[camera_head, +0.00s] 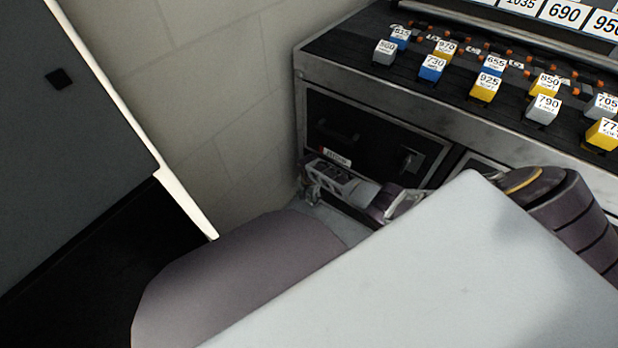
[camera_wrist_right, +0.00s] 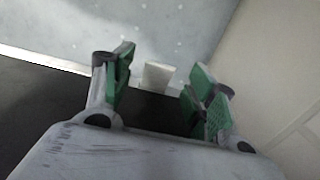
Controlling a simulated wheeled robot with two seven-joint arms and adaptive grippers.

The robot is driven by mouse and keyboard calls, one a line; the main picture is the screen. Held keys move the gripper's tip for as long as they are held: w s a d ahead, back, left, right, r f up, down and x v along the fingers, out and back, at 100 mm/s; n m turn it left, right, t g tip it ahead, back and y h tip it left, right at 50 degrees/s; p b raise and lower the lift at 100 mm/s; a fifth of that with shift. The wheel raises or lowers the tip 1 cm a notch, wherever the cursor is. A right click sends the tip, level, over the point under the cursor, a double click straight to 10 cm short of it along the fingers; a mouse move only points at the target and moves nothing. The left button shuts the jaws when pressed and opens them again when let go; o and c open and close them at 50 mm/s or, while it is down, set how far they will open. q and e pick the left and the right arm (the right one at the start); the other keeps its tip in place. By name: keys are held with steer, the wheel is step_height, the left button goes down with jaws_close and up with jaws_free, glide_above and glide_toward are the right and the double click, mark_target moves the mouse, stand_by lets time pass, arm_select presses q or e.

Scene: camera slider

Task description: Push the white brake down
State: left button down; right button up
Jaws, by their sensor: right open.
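The white brake appears to be the small white block (camera_wrist_right: 157,75) in the right wrist view. It shows beyond and between the fingers of my right gripper (camera_wrist_right: 160,96), against a dark surface and a grey speckled surface. I cannot tell whether a finger touches it. The right gripper has green pads, spread wide apart, with nothing held between them. In the head view the right gripper (camera_head: 312,188) is low in front of the console's dark front panel, near the pale wall. I cannot make out the brake in that view. My left gripper is not in view.
The console (camera_head: 375,88) has rows of grey, blue and yellow numbered buttons on top. Its front has a dark panel (camera_head: 360,140) with a handle. A pale tiled wall (camera_head: 235,90) stands to the left. A dark grey panel with a white edge (camera_head: 185,203) is at far left.

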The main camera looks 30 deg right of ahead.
steer(key=shift+f+b, duration=1)
steer(key=shift+f, duration=0.45)
steer(key=shift+c, duration=0.6)
steer(key=c, duration=0.9)
